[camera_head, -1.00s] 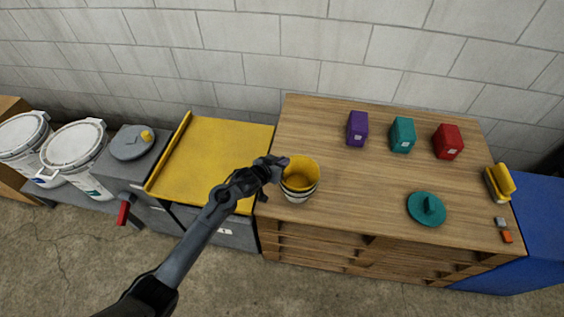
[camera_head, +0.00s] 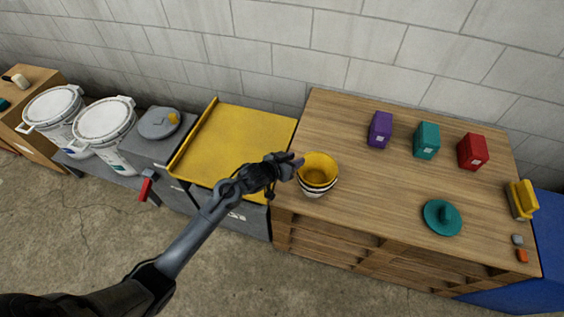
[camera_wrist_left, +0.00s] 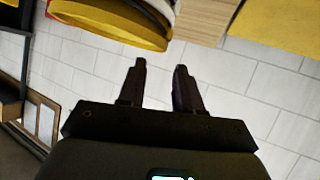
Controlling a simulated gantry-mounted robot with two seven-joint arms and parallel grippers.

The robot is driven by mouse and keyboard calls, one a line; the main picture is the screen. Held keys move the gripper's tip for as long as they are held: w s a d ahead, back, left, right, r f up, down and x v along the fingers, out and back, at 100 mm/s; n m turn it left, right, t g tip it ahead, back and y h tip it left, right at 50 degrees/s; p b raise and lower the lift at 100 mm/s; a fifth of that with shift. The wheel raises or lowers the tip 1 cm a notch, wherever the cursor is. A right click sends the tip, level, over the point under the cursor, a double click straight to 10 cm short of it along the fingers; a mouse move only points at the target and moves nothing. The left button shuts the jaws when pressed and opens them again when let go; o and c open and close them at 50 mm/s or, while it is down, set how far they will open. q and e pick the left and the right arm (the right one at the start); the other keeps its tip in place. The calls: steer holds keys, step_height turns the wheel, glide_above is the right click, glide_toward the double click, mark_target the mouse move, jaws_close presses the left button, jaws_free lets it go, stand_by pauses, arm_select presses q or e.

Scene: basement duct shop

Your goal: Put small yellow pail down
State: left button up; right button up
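The small yellow pail (camera_head: 320,166) is near the left end of the wooden bench (camera_head: 345,225), upright, its open mouth up. White and dark bands show below its yellow rim; I cannot tell whether it is nested in another vessel. In the left wrist view, part of its banded yellow side (camera_wrist_left: 110,22) shows at the top. My left gripper (camera_head: 296,163) is at the pail's left side, close to the rim. In the wrist view the gripper's fingers (camera_wrist_left: 160,65) are apart with nothing between them. My right gripper is not in view.
Purple (camera_head: 380,130), teal (camera_head: 426,140) and red (camera_head: 472,152) boxes stand along the bench's back. A teal lid (camera_head: 440,220) and a yellow-handled brush-like item (camera_head: 522,200) are at the right. A yellow tray-like surface (camera_head: 235,145) adjoins at the left. The bench middle is clear.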

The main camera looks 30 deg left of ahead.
arm_select(q)
steer(key=s+d+r+m+g+y+p, duration=0.1)
steer(key=s+g, duration=0.7)
steer(key=s, duration=2.7)
steer(key=shift+s+d+r+y+p, duration=0.25)
steer(key=shift+d+r+y, duration=0.3)
steer(key=shift+d+y, duration=0.3)
steer(key=shift+w, duration=0.1)
step_height(320, 180, up, 38)
steer(key=p, duration=3.7)
steer(key=shift+f+p, duration=0.2)
steer(key=shift+p, duration=0.2)
